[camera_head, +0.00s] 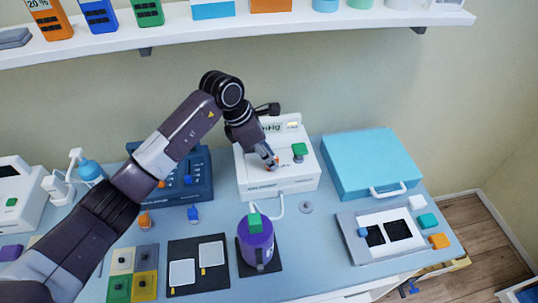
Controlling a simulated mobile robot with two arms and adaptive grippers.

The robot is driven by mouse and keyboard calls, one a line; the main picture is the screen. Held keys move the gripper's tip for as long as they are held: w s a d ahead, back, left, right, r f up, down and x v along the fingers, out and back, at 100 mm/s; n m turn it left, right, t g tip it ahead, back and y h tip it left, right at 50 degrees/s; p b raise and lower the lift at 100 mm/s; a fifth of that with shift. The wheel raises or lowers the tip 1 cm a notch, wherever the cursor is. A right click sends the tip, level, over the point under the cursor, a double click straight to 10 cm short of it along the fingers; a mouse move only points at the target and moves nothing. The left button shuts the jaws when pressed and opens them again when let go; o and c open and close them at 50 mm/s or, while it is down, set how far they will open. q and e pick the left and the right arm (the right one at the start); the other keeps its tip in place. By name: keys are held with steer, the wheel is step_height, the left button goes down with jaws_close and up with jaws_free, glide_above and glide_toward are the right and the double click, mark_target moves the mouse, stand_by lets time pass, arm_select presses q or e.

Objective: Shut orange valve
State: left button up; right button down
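The white device with "mmHg" lettering (250,185) stands on the blue-grey table against the wall. A green valve (299,150) sits on its top at the right. A small orange-red part (276,162), which looks like the orange valve, shows at the tips of my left gripper (271,161). The fingers point down at it and hide most of it. I cannot tell whether they touch it or whether they are closed around it. My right gripper is out of view.
A blue case (370,160) stands right of the device, and a dark blue box (180,178) stands left of it. A purple container (256,240) with a green top is in front. A white shelf (240,32) with boxes runs above the arm.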

arm_select(q)
jaws_close()
steer(key=shift+f+n, duration=0.1)
steer(key=shift+n, duration=0.2)
steer(key=n+t+b, duration=0.1)
steer(key=n+b, duration=0.1)
steer(key=shift+n, duration=0.3)
steer(key=n+b, duration=0.1)
steer(key=n+t+y+b, duration=0.1)
steer(key=n+b, duration=0.1)
steer(key=shift+s+d+f+n, duration=0.1)
steer(key=shift+s+d+n, duration=0.05)
steer(key=shift+n, duration=0.15)
steer(key=n+y+b, duration=0.1)
steer(key=n+b, duration=0.1)
steer(key=n+t+y+b, duration=0.1)
steer(key=n+b, duration=0.2)
steer(key=shift+d+n, duration=0.15)
steer(key=shift+n, duration=0.15)
steer(key=shift+r+n+y+b, duration=0.2)
steer(key=shift+n+y+b, duration=0.9)
steer(key=shift+n+b, duration=1.2)
